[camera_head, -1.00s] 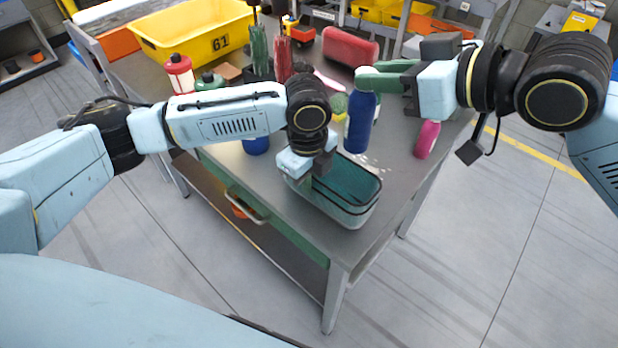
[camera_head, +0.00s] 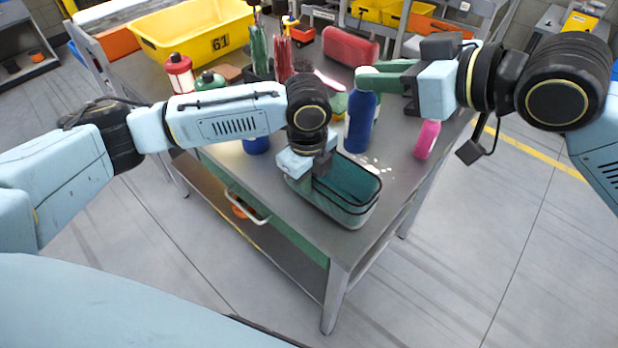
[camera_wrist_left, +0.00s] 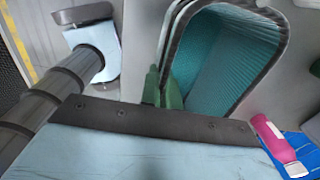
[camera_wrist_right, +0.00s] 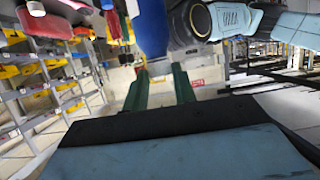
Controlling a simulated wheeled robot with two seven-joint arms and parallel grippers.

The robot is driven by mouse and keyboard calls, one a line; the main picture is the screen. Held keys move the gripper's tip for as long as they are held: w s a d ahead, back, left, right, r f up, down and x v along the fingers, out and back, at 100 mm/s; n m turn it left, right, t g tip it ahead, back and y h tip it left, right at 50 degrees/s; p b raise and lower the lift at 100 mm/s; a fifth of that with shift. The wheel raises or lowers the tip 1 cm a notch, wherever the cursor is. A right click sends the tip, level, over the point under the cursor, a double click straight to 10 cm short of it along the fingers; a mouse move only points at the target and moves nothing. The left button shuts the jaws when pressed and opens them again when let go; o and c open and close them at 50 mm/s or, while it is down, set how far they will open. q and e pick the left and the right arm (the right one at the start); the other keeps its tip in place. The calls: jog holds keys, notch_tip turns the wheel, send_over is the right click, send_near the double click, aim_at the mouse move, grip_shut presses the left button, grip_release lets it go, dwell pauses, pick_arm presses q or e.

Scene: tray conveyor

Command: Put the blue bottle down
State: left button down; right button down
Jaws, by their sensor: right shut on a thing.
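The blue bottle (camera_head: 361,122) is upright over the table behind the teal basket (camera_head: 352,212). My right gripper (camera_head: 382,78) is shut on its upper part. In the right wrist view the bottle (camera_wrist_right: 152,28) shows between the two green fingers. I cannot tell whether its base touches the table. My left gripper (camera_head: 318,170) is down at the left rim of the basket. In the left wrist view its green fingers (camera_wrist_left: 162,88) are close together at the basket's wall (camera_wrist_left: 178,45); whether they are closed on the rim is unclear.
A pink bottle (camera_head: 427,138) stands to the right of the blue bottle. Red (camera_head: 179,72) and green (camera_head: 209,80) bottles, a yellow bin (camera_head: 190,38) and a red case (camera_head: 350,47) are further back. Another blue item (camera_head: 256,145) is partly hidden by my left arm.

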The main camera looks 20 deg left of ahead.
dwell(0.5)
send_over(365, 170)
jog(key=s, duration=0.5)
notch_tip(365, 170, down, 18)
jog(key=shift+w+d, duration=0.25)
jog(key=shift+f, duration=0.2)
jog(key=c, duration=1.1)
grip_release()
